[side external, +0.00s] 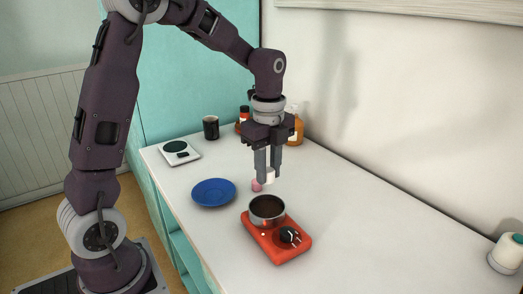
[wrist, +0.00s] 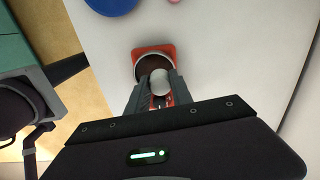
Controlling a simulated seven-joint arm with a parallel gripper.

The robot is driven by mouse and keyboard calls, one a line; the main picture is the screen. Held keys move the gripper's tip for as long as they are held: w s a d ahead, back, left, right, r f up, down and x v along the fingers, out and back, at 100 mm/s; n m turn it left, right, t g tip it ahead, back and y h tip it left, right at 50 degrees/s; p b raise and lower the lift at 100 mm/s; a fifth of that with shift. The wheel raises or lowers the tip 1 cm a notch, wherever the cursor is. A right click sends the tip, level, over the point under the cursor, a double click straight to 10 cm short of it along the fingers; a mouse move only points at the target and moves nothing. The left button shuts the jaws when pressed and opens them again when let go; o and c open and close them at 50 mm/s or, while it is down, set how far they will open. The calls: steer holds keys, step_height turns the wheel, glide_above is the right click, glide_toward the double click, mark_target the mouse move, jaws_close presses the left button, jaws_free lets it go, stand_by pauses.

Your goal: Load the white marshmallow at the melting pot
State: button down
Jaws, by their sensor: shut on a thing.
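My gripper (side external: 268,176) is shut on the white marshmallow (side external: 270,175) and holds it in the air, a little above and behind the melting pot. In the wrist view the white marshmallow (wrist: 159,82) sits between the fingertips and overlaps the dark inside of the pot (wrist: 145,68). The melting pot (side external: 267,208) is a small steel pot with a dark inside. It stands on a red-orange warmer base (side external: 275,248) with a black knob (side external: 289,236). A pink marshmallow (side external: 256,186) shows just left of the fingertips, partly hidden; it appears to be on the counter.
A blue plate (side external: 213,193) lies left of the pot. A white scale (side external: 179,153), a black mug (side external: 211,128) and bottles (side external: 295,128) stand at the back. A white, teal-topped container (side external: 507,253) stands far right. The counter right of the pot is clear.

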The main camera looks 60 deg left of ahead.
mark_target(267, 209)
steer(key=shift+s+d+f, duration=0.15)
steer(key=shift+s+d, duration=0.6)
steer(key=shift+d, duration=0.05)
steer(key=shift+f, duration=2.85)
steer(key=shift+f, duration=0.5)
steer(key=shift+w, duration=0.1)
step_height(267, 209, up, 7)
